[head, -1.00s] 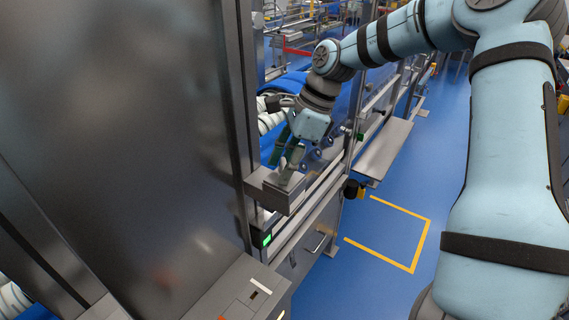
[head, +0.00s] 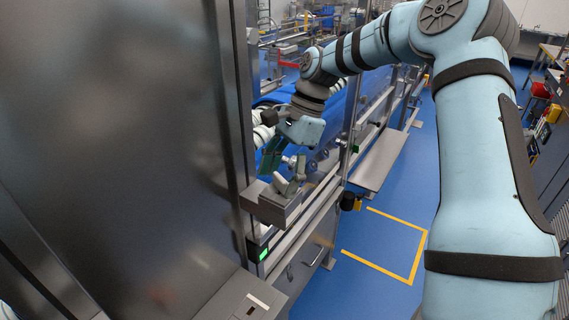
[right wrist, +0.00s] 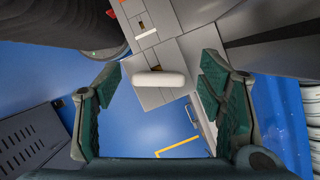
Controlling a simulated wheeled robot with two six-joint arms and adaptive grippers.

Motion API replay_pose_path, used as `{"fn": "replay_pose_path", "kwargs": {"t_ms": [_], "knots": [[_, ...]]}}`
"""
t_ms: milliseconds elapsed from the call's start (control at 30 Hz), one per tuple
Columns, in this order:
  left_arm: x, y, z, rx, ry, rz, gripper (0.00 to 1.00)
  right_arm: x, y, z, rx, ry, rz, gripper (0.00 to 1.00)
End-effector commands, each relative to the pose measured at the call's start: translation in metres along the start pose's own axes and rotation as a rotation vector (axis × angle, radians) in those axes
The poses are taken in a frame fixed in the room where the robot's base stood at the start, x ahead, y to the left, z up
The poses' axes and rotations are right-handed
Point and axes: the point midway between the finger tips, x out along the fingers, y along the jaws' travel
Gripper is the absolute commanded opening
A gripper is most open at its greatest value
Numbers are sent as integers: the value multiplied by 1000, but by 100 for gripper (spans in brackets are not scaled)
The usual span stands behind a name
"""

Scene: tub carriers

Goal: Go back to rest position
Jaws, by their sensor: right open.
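My right gripper (head: 283,170) is at the end of my light-blue right arm, beside a grey metal box-like ledge (head: 272,205) on the machine's edge. In the right wrist view its two green-padded fingers (right wrist: 160,90) stand wide apart, with nothing clasped between them. A white rounded bar (right wrist: 160,78) shows in the gap between the fingers, against grey panels; it touches neither finger. My left gripper is out of sight.
A large dark steel panel (head: 120,120) fills the left of the head view. A steel shelf (head: 381,160) juts from the machine. Blue floor with a yellow marking (head: 413,262) lies clear at centre right. A workbench with red and yellow items stands at far right.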

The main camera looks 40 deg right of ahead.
Motion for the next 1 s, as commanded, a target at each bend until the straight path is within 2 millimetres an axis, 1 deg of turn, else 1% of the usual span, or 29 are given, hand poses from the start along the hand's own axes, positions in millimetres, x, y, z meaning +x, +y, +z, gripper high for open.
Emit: {"fn": "replay_pose_path", "kwargs": {"t_ms": [67,167,300,400,533,767,800,867,900,933,967,1000], "knots": [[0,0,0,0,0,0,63,-13,-1,0,0,0,-5,63],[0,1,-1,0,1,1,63,-39,-2,0,0,1,-6,63],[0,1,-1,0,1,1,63,-79,-1,0,0,1,-5,63],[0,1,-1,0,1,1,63,-100,-1,0,1,1,-3,63],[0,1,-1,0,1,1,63,-113,0,0,0,1,0,63],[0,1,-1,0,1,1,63,-114,0,-1,2,-1,-1,63],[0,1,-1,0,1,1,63,-114,-2,-4,14,-10,-11,63],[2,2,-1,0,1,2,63,-113,-8,-16,68,-49,-58,63],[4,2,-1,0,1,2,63,-112,-15,-32,139,-98,-114,63],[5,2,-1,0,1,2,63,-111,-22,-48,213,-150,-169,63],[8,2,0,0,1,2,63,-109,-29,-69,307,-212,-234,63],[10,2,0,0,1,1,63,-105,-39,-103,457,-310,-327,63]]}}
